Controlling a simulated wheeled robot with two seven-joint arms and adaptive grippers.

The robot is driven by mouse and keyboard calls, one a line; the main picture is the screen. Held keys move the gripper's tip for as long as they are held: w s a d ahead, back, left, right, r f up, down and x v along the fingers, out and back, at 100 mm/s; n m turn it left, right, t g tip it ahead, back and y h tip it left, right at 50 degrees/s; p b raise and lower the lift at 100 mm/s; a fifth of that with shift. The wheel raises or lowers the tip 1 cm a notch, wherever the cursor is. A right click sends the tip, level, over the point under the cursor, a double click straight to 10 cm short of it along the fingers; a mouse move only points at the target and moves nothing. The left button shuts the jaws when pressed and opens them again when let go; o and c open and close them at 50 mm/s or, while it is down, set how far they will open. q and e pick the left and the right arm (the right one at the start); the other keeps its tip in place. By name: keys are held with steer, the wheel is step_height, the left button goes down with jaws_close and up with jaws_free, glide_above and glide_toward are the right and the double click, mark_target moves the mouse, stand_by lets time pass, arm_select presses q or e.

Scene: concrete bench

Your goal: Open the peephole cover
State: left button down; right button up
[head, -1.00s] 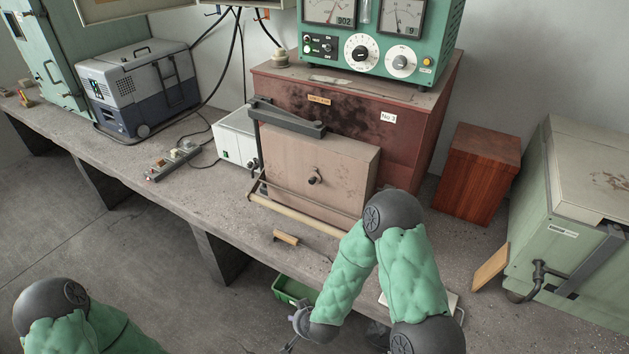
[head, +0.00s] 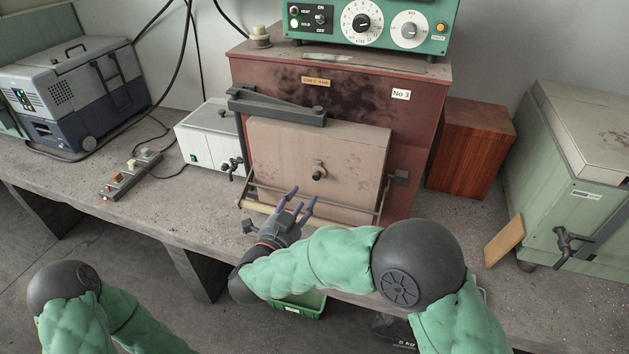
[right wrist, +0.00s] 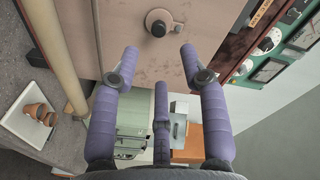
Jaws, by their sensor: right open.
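The furnace door (head: 275,150) is a pale, stained slab on the front of the red-brown furnace (head: 345,95). The peephole cover (head: 318,172) is a small round dark piece near the door's middle, on a light mount. It also shows at the top of the right wrist view (right wrist: 158,22). My right gripper (head: 299,203) is open and empty, in front of the door, lower than the cover and to its left. Its purple fingers (right wrist: 159,55) are spread and apart from the cover. My left arm shows at lower left, but its gripper is out of view.
A bar handle (head: 258,206) crosses below the door. A white box (head: 205,140) and a power strip (head: 130,172) are left of the furnace. A wooden block (head: 470,145) and a green cabinet (head: 570,215) stand right. A green bin (head: 300,303) is below the bench edge.

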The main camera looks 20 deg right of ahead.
mark_target(315, 178)
steer(key=b+x, duration=0.1)
steer(key=x, duration=0.7)
steer(key=shift+f+b, duration=0.15)
steer(key=shift+b, duration=0.25)
steer(key=shift+w+d, duration=0.3)
steer(key=shift+w, duration=0.15)
